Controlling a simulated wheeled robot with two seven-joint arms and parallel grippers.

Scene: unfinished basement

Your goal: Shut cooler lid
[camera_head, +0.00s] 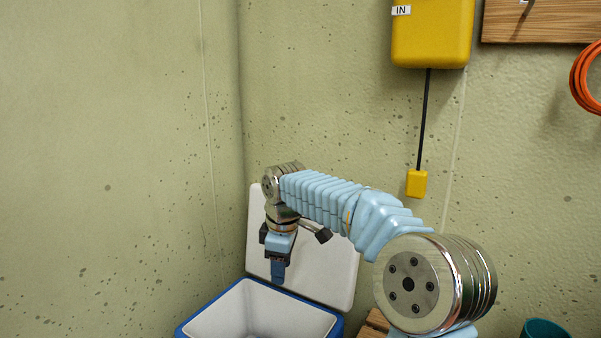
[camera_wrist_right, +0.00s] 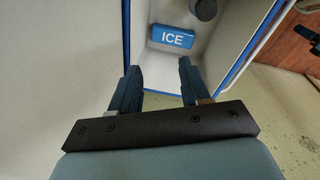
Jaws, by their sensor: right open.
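The cooler (camera_head: 187,330) is a blue box with a white inside, at the bottom of the head view. Its white lid (camera_head: 330,265) stands open and upright at the back, near the wall. My right gripper (camera_head: 278,275) points down in front of the lid, above the cooler opening. In the right wrist view its two fingers (camera_wrist_right: 155,80) are apart with nothing between them. Inside the cooler, a blue block marked ICE (camera_wrist_right: 171,37) and a dark round thing (camera_wrist_right: 204,9) show beyond the fingers. The left gripper does not show.
Bare walls meet in a corner behind the cooler. A yellow box (camera_head: 432,35) with a black cord and yellow plug (camera_head: 417,184) hangs on the wall. A wooden board (camera_head: 540,22) and orange coil (camera_head: 588,78) are at upper right. A teal container (camera_head: 544,329) is at lower right.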

